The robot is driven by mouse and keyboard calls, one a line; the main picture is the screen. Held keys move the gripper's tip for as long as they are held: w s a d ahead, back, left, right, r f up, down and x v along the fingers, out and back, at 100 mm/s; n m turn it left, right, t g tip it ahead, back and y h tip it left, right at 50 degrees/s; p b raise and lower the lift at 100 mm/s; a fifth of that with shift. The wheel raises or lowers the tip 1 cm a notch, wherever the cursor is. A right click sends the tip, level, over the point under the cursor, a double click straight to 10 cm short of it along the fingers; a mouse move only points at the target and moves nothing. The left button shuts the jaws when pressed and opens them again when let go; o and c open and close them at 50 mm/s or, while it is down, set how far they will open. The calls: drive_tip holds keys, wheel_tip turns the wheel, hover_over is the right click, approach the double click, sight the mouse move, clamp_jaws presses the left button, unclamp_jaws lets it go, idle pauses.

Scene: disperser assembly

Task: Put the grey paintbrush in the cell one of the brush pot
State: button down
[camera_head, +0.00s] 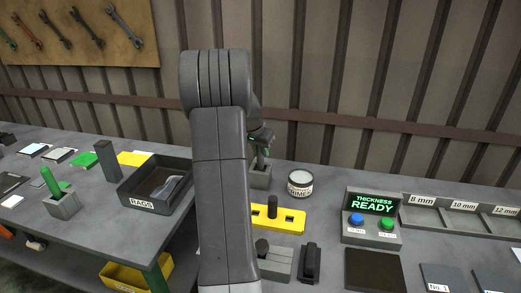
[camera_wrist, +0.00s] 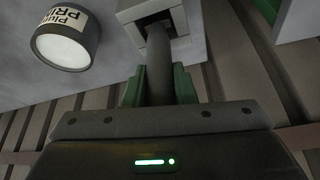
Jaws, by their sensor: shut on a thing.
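My gripper (camera_wrist: 160,88) is shut on the grey paintbrush (camera_wrist: 159,65), its green fingers on both sides of the dark grey handle. The gripper also shows in the head view (camera_head: 261,142), partly behind my arm. The lower end of the brush reaches into the square opening of a grey block-shaped pot (camera_wrist: 134,10); how deep it goes is hidden. In the head view this pot (camera_head: 261,181) stands at the back of the bench, just right of my arm. My arm hides its left side, and I cannot read any cell label.
A primer tin (camera_head: 300,184) stands close right of the pot. A yellow block (camera_head: 290,220) with a dark peg is in front. A rags box (camera_head: 155,185) is left of my arm. The thickness panel (camera_head: 371,216) is at right. Another grey holder (camera_head: 63,207) carries a green object.

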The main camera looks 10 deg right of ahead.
drive_tip(key=shift+f, duration=0.2)
drive_tip(key=c, duration=1.2)
unclamp_jaws()
drive_tip(key=shift+r, duration=0.1)
drive_tip(key=shift+s+a+r, duration=0.1)
drive_tip(key=shift+r, duration=0.4)
drive_tip(key=b+v, duration=0.1)
drive_tip(key=v, duration=1)
drive_tip(key=shift+s+r, duration=0.1)
drive_tip(key=shift+r, duration=0.1)
drive_tip(key=shift+f, duration=0.1)
